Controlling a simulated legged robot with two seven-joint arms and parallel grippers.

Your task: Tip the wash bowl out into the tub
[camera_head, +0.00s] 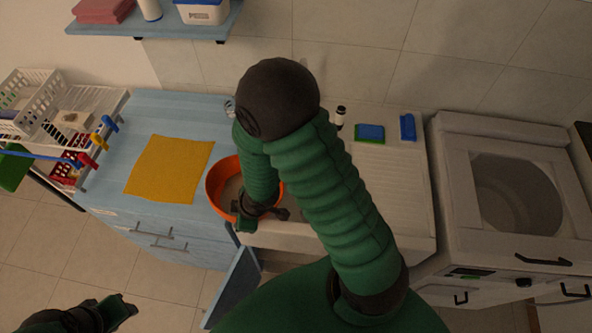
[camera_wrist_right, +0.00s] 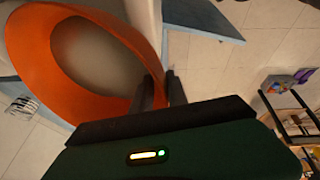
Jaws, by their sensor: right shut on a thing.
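The orange wash bowl (camera_head: 215,183) is in the head view, over the left end of the white sink unit (camera_head: 290,238), partly hidden behind my right arm. My right gripper (camera_head: 268,211) is shut on its near right rim. In the right wrist view the bowl (camera_wrist_right: 28,62) fills the upper left, its rim between the fingers (camera_wrist_right: 160,90). Its inside looks grey; I cannot tell whether it holds water. My right arm hides much of the sink basin, and I cannot clearly identify the tub. My left gripper (camera_head: 122,309) is low at the left, away from the bowl; its opening is unclear.
A yellow cloth (camera_head: 168,169) lies on the blue counter (camera_head: 115,130). White racks (camera_head: 60,110) stand at the left. A ribbed drainboard (camera_head: 392,185) with a blue-green sponge (camera_head: 369,133) is right of my arm. A white washing machine (camera_head: 460,215) stands further right. A cabinet door (camera_head: 236,285) hangs open below.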

